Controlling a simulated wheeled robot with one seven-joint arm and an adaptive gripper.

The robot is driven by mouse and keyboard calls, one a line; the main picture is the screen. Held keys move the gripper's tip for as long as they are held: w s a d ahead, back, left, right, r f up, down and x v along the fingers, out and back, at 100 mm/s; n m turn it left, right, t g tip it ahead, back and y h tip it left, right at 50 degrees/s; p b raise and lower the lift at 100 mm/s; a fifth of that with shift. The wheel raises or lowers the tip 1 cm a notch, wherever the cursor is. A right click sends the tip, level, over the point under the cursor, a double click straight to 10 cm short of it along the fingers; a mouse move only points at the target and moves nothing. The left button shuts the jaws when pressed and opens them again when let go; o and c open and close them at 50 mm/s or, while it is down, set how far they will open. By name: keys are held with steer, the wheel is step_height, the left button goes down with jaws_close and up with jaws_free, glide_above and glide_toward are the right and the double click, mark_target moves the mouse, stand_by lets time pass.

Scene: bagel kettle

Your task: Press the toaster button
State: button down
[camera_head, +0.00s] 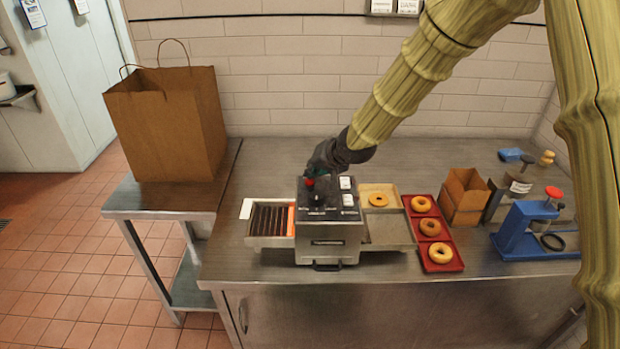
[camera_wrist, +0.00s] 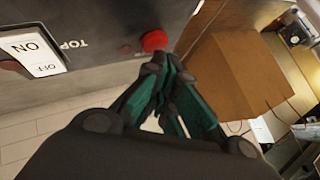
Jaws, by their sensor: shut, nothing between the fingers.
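The toaster (camera_head: 328,236) is a steel box with a dark sloped control panel on the steel counter. Its red button (camera_wrist: 154,41) shows on the panel in the wrist view, right of the "TOP" label. My gripper (camera_wrist: 168,62) is shut and empty, with its green-sided fingertips just below and beside the red button. I cannot tell whether they touch it. In the head view my gripper (camera_head: 318,172) is over the back left of the panel, by a small red spot. A white ON/OFF switch (camera_wrist: 34,52) is at the left of the wrist view.
A slotted conveyor (camera_head: 270,219) adjoins the toaster's left side. A tray with a bagel (camera_head: 378,200) and a red tray (camera_head: 445,257) with bagels are at its right. A blue slicer-like device (camera_head: 518,235) stands farther right. A paper bag (camera_head: 170,125) is at the left.

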steer(key=shift+r, duration=0.1)
steer(key=shift+r+p, duration=2.25)
steer(key=shift+r, duration=0.75)
